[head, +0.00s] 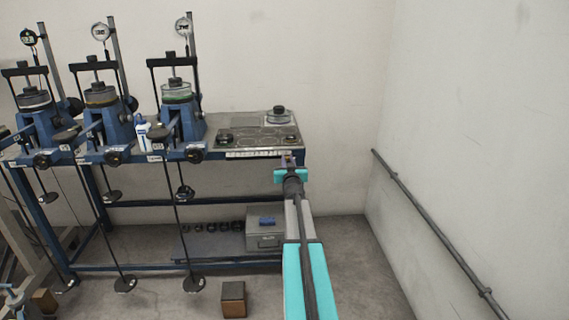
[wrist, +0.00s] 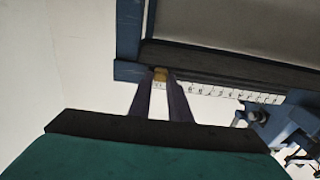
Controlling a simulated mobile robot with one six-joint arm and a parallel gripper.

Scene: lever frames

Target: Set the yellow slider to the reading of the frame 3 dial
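The yellow slider (wrist: 160,76) sits on a dark rail above a white numbered scale (wrist: 235,95) in the wrist view, near the left end of the rail. My gripper (wrist: 161,84) has one finger on each side of the slider, and the slider fills the narrow gap between the fingertips. In the head view my gripper (head: 288,160) is at the right end of the bench's front scale (head: 252,153). Three round dials stand above the frames: left (head: 28,37), middle (head: 101,32) and right (head: 184,28). Their readings and any frame numbers are too small to tell.
Three blue frames with hanging weights stand on the bench's left part. A glass-like plate (head: 257,138) lies on the bench top. A grey box (head: 265,232) is on the lower shelf, and a brown block (head: 233,299) is on the floor. A wall rail (head: 430,222) runs at the right.

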